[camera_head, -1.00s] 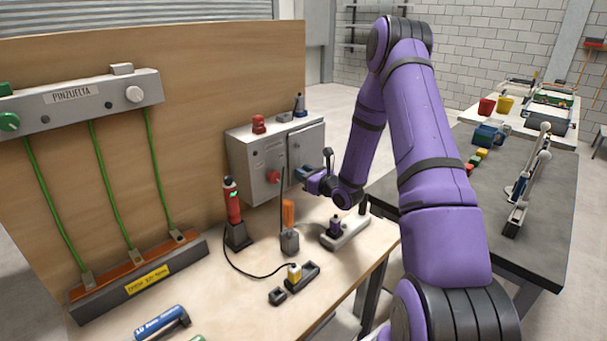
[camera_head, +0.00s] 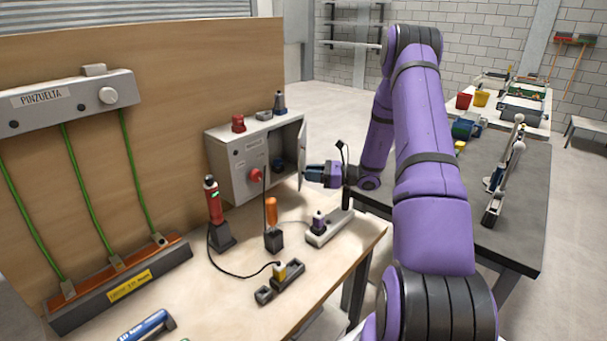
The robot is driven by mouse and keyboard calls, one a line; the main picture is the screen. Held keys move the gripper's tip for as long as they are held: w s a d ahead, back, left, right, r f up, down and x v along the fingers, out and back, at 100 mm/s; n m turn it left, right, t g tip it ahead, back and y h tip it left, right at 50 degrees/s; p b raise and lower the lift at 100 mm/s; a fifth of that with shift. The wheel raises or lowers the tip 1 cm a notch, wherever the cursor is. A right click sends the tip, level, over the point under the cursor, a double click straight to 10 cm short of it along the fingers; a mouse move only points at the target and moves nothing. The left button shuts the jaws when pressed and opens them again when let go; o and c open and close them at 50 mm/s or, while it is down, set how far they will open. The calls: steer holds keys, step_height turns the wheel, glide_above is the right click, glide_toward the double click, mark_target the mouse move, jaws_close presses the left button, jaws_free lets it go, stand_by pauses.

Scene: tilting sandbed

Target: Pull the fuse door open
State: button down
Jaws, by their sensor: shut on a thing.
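The fuse door (camera_head: 302,153) is a grey panel on the right side of the grey fuse box (camera_head: 238,176), which is fixed to the wooden backboard. The door stands swung out, seen nearly edge-on, and the dark inside of the box shows with a dark blue part (camera_head: 277,165) in it. My gripper (camera_head: 308,173) comes in from the right at the door's outer edge and is shut on the door. The fingertips are small here, and the exact grip spot is hard to see.
A red knob (camera_head: 256,174) sticks out of the box front. A red button, a grey piece and a dark blue bottle-like item (camera_head: 279,102) stand on top. A red tester (camera_head: 214,203) and orange-handled screwdriver (camera_head: 271,212) stand below on the bench.

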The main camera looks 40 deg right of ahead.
steer(key=shift+s+d+n+g+y, duration=0.35)
steer(key=shift+d+n+g+y, duration=0.25)
steer(key=shift+d+g, duration=0.1)
steer(key=c, duration=0.9)
jaws_free()
steer(key=shift+r, duration=0.1)
steer(key=r, duration=0.2)
steer(key=s+r, duration=0.1)
steer(key=shift+s+a+r, duration=0.1)
steer(key=shift+a+r, duration=0.15)
steer(key=s+a, duration=0.2)
steer(key=s, duration=0.2)
steer(key=s+a+r, duration=0.1)
steer(key=s+a, duration=0.1)
steer(key=s, duration=0.3)
steer(key=s+a, duration=0.2)
steer(key=s, duration=0.2)
steer(key=shift+s+r, duration=0.15)
steer(key=shift+s, duration=0.1)
